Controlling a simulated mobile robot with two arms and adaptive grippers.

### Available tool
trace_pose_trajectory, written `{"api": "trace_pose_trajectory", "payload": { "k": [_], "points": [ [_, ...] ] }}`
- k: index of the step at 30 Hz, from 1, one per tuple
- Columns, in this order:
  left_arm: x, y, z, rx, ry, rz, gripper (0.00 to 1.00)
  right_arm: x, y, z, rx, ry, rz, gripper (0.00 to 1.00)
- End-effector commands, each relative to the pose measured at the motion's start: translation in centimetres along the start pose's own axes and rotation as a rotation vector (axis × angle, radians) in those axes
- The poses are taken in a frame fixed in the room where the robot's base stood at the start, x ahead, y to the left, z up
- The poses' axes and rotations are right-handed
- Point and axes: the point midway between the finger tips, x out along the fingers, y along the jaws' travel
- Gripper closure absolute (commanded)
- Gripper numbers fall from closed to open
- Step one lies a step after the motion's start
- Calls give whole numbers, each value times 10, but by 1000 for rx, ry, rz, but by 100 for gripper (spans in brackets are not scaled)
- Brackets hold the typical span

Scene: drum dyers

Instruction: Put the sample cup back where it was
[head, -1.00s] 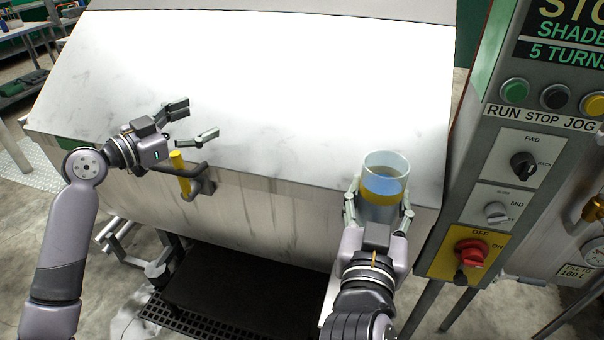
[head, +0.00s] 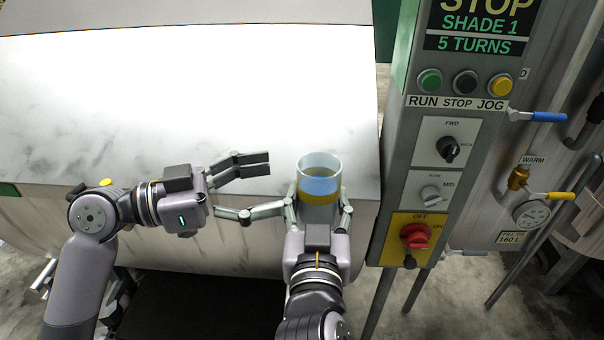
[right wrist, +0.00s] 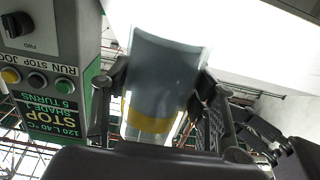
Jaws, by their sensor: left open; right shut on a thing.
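The sample cup (head: 319,186) is a clear cylinder with a yellow band and a bluish upper part. My right gripper (head: 318,208) is shut on it and holds it upright in front of the white drum housing. The cup also shows in the right wrist view (right wrist: 160,85), between the two fingers of that gripper. My left gripper (head: 262,188) is open and empty, just left of the cup, with its fingers pointing toward it. What lies directly beneath the cup is hidden by my right arm.
The white drum housing (head: 180,90) fills the back left. A grey control panel (head: 400,150) with buttons, knobs and a red switch (head: 416,236) stands close to the right of the cup. Pipes, valves and a gauge (head: 531,213) are further right.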

Motion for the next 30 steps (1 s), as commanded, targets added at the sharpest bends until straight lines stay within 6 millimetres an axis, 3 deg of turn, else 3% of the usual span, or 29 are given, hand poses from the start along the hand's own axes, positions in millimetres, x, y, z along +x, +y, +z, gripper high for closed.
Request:
{"api": "trace_pose_trajectory", "payload": {
  "k": [6,12,18,26,30],
  "points": [
    [44,0,-1,-2,5,1,23,0,0,0,0,1,0,81],
    [73,-1,0,-3,3,-1,23,0,0,0,0,1,0,81],
    [85,-1,0,-1,1,-3,23,0,0,0,0,1,0,81],
    [86,-2,0,-1,0,-4,23,0,0,0,0,1,0,81],
    [86,-2,0,-1,0,-4,31,0,0,0,0,1,0,81]
  ]
}}
